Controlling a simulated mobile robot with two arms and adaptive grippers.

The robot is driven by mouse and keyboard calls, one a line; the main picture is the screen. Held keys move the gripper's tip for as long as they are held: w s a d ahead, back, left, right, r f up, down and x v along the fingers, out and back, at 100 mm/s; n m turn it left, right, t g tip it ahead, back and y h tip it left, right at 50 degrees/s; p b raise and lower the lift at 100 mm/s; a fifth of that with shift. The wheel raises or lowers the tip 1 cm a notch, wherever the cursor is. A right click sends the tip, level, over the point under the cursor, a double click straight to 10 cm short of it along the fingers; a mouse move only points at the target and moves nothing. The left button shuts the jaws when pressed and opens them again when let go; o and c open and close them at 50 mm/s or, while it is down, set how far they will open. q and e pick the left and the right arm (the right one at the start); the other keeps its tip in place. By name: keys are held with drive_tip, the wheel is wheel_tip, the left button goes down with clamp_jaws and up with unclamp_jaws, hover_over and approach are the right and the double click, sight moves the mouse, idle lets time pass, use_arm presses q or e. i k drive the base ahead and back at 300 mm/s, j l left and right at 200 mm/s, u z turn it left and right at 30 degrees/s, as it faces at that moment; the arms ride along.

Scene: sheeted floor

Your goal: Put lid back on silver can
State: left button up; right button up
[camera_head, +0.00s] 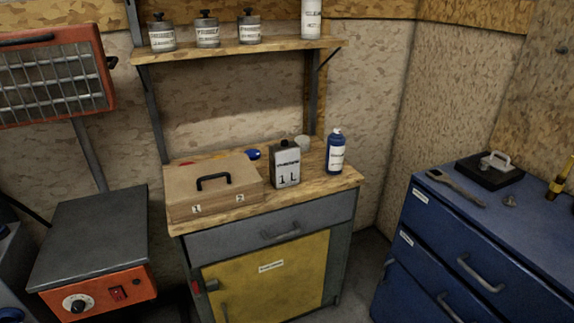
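A silver can (287,168) marked "1 L" stands upright on the wooden worktop, between a wooden box and a blue bottle. A small dark piece (281,143) shows at its top; I cannot tell whether it is a lid or the can's neck. A small blue round object (254,154) lies behind the can to the left; I cannot tell whether it is a lid. Neither of my grippers is in view.
The wooden box (228,192) with a black handle stands left of the can, and the blue bottle (336,153) right. A pale cup (302,142) is behind. The wall shelf (285,45) overhead bears several containers. The worktop's front edge (325,187) is narrow. A blue drawer cabinet (520,225) stands right.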

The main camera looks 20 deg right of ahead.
sight(285, 156)
drive_tip(key=i+l+z, duration=0.1)
drive_tip(key=l+z, duration=0.15)
drive_tip(key=l, duration=0.2)
drive_tip(key=i+l+z, duration=0.1)
drive_tip(key=l+z, duration=0.15)
drive_tip(key=l, duration=0.2)
drive_tip(key=z, duration=0.25)
drive_tip(key=i+l, duration=0.05)
drive_tip(key=i, duration=0.05)
